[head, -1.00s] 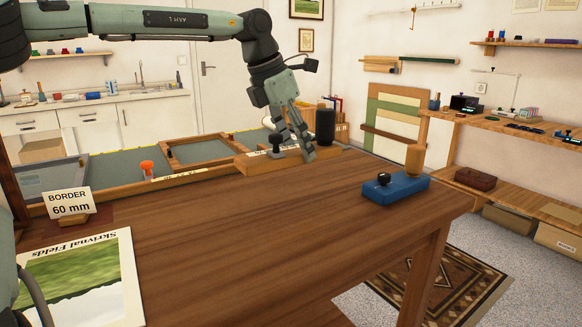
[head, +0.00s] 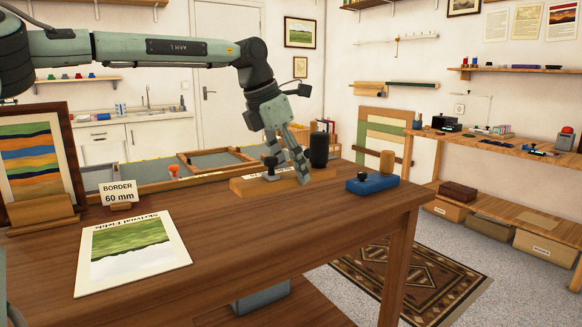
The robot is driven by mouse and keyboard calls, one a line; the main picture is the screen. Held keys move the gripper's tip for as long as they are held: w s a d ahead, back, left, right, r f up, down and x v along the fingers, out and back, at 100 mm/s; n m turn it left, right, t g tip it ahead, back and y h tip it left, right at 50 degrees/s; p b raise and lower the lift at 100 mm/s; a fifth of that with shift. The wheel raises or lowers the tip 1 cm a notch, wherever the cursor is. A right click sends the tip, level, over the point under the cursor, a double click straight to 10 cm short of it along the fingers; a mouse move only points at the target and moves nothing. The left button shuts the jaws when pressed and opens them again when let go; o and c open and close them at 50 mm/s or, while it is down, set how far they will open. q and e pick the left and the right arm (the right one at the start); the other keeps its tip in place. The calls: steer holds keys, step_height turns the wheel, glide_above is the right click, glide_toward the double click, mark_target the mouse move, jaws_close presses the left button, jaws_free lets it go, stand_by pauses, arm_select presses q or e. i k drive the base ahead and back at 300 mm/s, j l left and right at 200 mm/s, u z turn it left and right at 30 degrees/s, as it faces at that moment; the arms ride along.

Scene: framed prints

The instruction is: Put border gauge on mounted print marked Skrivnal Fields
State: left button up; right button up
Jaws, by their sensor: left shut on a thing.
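The mounted print marked Skrivnal Fields (head: 130,252) lies flat on the table at the left, a green landscape in a white border, upside down to me. A long wooden block (head: 250,188) with a black knob, a tall black cylinder and a pale label lies near the table's far edge; it appears to be the border gauge. My left gripper (head: 289,168) points down at this block, between knob and cylinder, with its fingers shut on it. The exact contact is partly hidden by the fingers. My right gripper is not in view.
A BORDER 60 mm sign (head: 118,193) stands behind the print, next to a framed striped picture (head: 40,158). A blue block (head: 372,184) with a black knob and wooden cylinder is at the table's right. The brown table (head: 265,235) is bare between print and blocks.

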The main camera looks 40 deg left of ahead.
mark_target(133, 259)
steer(key=k+l, duration=1.05)
steer(key=k, duration=0.1)
